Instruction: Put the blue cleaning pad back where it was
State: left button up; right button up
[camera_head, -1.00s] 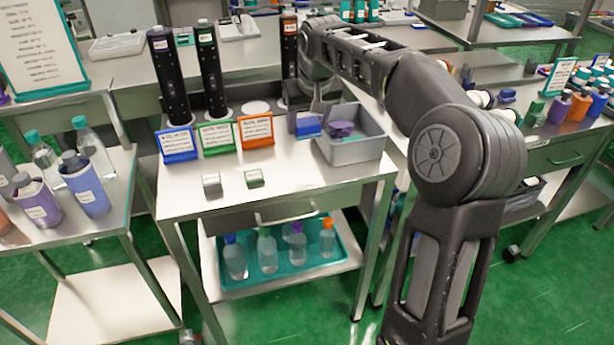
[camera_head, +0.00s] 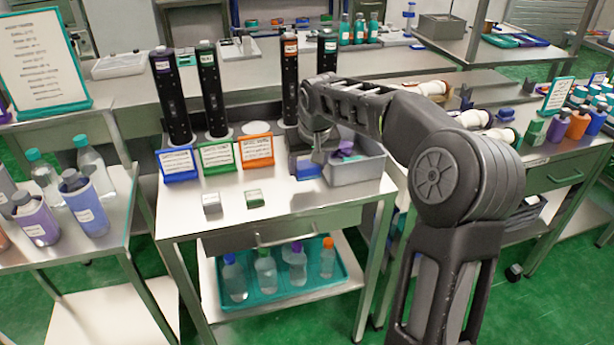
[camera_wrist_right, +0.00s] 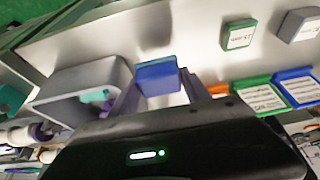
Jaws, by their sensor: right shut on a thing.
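The blue cleaning pad (camera_head: 307,169) is a small blue block at the front left corner of the grey bin (camera_head: 358,172). My right gripper (camera_head: 318,152) comes down over it from behind. The right wrist view shows the blue pad (camera_wrist_right: 158,77) between the two fingertips, so the gripper is shut on it. The grey bin (camera_wrist_right: 75,85) is beside the pad there, with a purple and a teal thing in it. I cannot tell whether the pad touches the table top. My left gripper is not in view.
Blue (camera_head: 177,164), green (camera_head: 216,156) and orange (camera_head: 256,151) framed signs stand left of the pad. Tall black applicators (camera_head: 170,95) stand behind. Two small blocks (camera_head: 253,198) lie at the front. The table top (camera_head: 300,205) in front of the pad is clear.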

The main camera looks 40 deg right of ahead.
aim_at(307, 175)
jog(key=shift+f, duration=1.75)
jog(key=shift+f, duration=0.1)
jog(key=shift+f, duration=0.15)
jog(key=o, duration=1.4)
jog(key=shift+r, duration=0.35)
jog(key=v, duration=1.1)
jog(key=shift+s+a+r, duration=0.1)
jog(key=shift+s+r, duration=0.05)
jog(key=shift+r, duration=0.25)
